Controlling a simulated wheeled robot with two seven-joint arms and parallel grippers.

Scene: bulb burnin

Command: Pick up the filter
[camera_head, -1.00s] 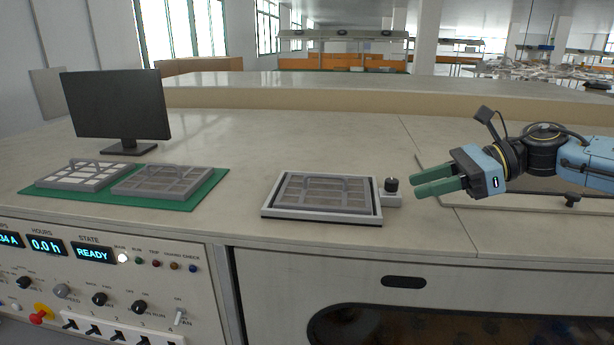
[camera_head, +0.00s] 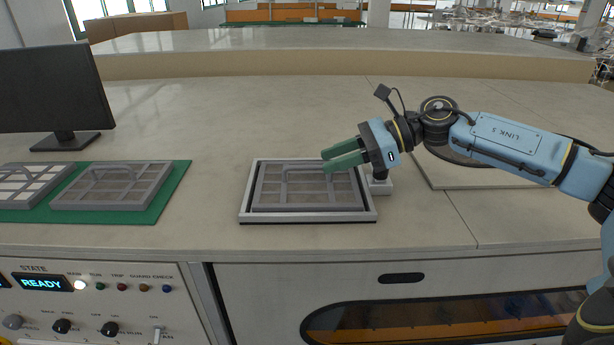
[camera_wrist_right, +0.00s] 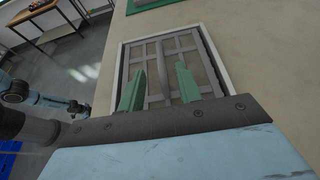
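A grey framed filter (camera_head: 300,195) with a raised bar handle lies in a light tray (camera_head: 246,205) on the bench. My right gripper (camera_head: 342,160) is over the right part of this filter, with its green fingers apart and empty. In the right wrist view the handle (camera_wrist_right: 162,66) of the filter (camera_wrist_right: 150,50) appears between the two fingers (camera_wrist_right: 160,88), without visible contact. Two more filters lie on a green mat (camera_head: 172,190): a grey one (camera_head: 112,200) and one with white cells (camera_head: 22,188). My left gripper's fingers do not show.
A black knob (camera_head: 380,175) stands at the tray's right side, close below my right gripper. A monitor (camera_head: 50,95) stands at the back left. A control panel (camera_head: 100,305) is on the bench front. The bench between mat and tray is clear.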

